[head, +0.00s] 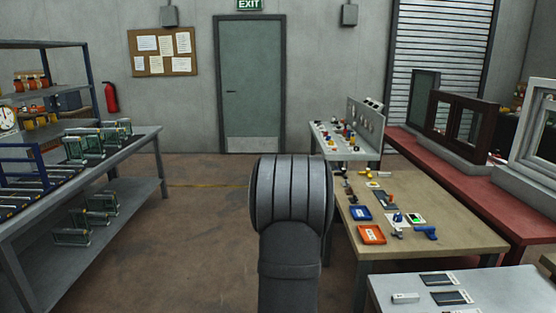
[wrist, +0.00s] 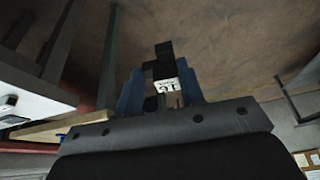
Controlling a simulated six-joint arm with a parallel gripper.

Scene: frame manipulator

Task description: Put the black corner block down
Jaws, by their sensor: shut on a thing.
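In the wrist view my gripper (wrist: 160,90) has two blue fingers, shut on the black corner block (wrist: 162,58). The block is a small dark angular piece that sticks out past the fingertips. A white label with dark print lies between the fingers, just below the block's dark part; I cannot tell whether it belongs to the block. The block is held in the air over the brown floor, with no surface visibly touching it. The head view shows only a thick dark part of my arm; the gripper and block are hidden there.
A wooden workbench (head: 460,222) with a blue tray (head: 360,213), an orange tray (head: 372,235) and small parts stands right of my arm. A pale table (head: 510,288) is at the front right. A red bench (head: 480,195) bears window frames. A grey rack table (head: 140,150) stands left. Floor between is clear.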

